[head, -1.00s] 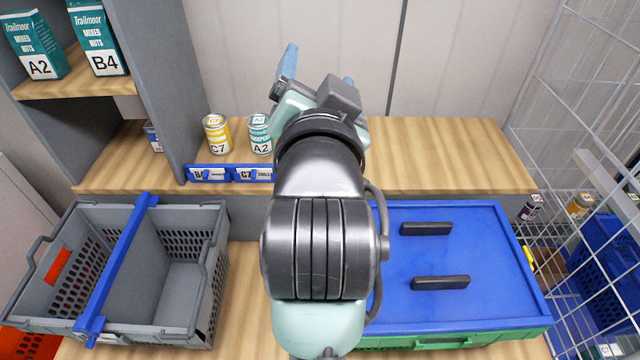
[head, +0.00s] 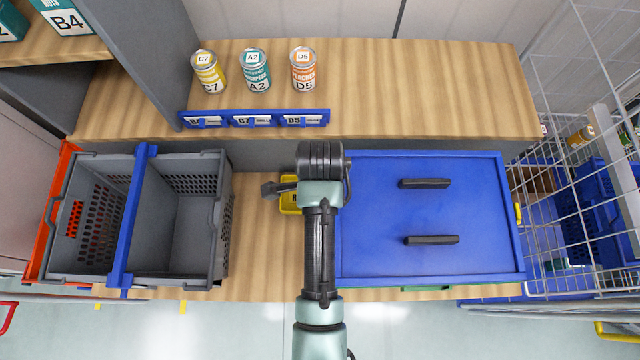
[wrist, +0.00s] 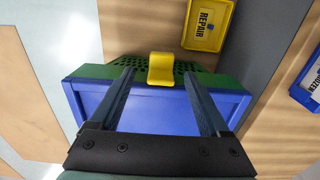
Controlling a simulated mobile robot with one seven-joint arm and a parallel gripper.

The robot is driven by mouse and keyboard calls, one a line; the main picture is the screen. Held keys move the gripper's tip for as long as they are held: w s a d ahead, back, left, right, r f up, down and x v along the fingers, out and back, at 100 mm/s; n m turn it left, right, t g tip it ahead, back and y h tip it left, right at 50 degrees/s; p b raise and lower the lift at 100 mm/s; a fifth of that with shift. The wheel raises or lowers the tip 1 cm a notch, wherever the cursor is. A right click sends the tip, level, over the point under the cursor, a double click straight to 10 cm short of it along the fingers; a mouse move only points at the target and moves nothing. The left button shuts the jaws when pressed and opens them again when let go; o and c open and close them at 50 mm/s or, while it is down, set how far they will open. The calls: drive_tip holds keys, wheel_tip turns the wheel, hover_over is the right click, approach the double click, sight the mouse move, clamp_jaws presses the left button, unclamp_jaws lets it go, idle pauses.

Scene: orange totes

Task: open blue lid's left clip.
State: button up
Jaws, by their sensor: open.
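The blue lid (head: 375,215) with two black handles closes the green crate (head: 425,288) on the right of the bench. In the head view my arm hides this left clip. A second yellow clip (head: 518,213) shows on the lid's right side.
A yellow bin marked REPAIR (wrist: 208,20) lies close by the crate. A grey divided tote (head: 178,250) with a blue bar stands left. Cans, one being the orange D5 can (head: 303,70), stand on the back shelf. A wire cage (head: 580,150) borders the right.

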drive_tip(key=shift+w+f, duration=0.1)
drive_tip(key=shift+f, duration=2.85)
clamp_jaws()
